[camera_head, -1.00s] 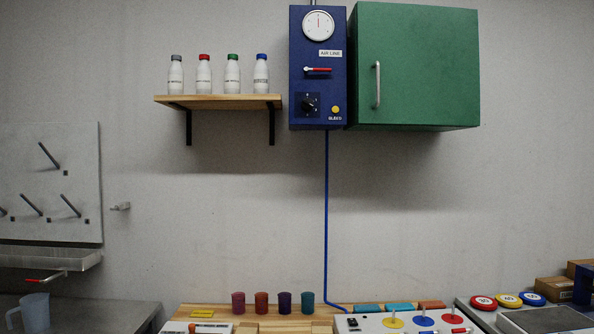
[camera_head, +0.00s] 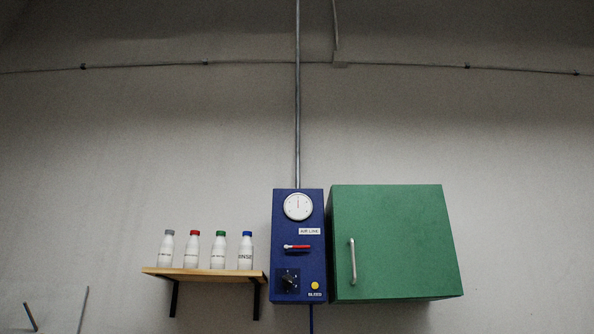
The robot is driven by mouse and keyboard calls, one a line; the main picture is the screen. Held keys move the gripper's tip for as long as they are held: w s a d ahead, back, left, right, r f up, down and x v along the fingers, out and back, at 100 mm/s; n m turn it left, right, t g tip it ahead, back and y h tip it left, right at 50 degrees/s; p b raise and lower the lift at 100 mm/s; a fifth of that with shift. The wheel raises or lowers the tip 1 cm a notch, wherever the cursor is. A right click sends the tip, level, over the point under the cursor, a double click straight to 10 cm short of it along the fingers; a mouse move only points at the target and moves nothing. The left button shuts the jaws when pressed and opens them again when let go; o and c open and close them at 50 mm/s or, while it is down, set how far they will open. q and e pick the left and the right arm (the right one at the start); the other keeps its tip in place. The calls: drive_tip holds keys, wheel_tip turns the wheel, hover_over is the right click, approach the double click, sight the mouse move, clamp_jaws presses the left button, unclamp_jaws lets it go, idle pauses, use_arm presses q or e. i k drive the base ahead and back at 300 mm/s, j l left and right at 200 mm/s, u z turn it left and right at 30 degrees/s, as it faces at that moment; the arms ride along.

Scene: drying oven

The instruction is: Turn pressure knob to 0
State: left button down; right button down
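The black pressure knob (camera_head: 289,282) sits low on the left of the blue AIR LINE box (camera_head: 313,266) on the wall. Its pointer direction and scale marks are too small to read. A round white gauge (camera_head: 298,206) is at the top of the box, its needle pointing roughly straight up. A red-handled lever (camera_head: 298,247) lies level across the middle of the box. A yellow bleed button (camera_head: 315,286) is to the right of the knob. Neither of my grippers is in view.
A green cabinet (camera_head: 392,240) with a vertical handle (camera_head: 352,261) hangs right beside the box. A wooden shelf (camera_head: 190,274) with several capped bottles is close on the left. A pipe (camera_head: 297,95) rises from the box top. The wall above is otherwise mostly bare.

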sight(287, 280)
drive_tip(key=i+l, duration=0.2)
drive_tip(key=l, duration=0.15)
drive_tip(key=i+l, duration=0.15)
drive_tip(key=l, duration=0.25)
drive_tip(key=i+l, duration=0.2)
drive_tip(key=l, duration=0.15)
drive_tip(key=i+l+u, duration=0.1)
drive_tip(key=l, duration=0.25)
drive_tip(key=i+l, duration=0.2)
drive_tip(key=l, duration=0.2)
drive_tip(key=i+l, duration=0.2)
drive_tip(key=l, duration=0.2)
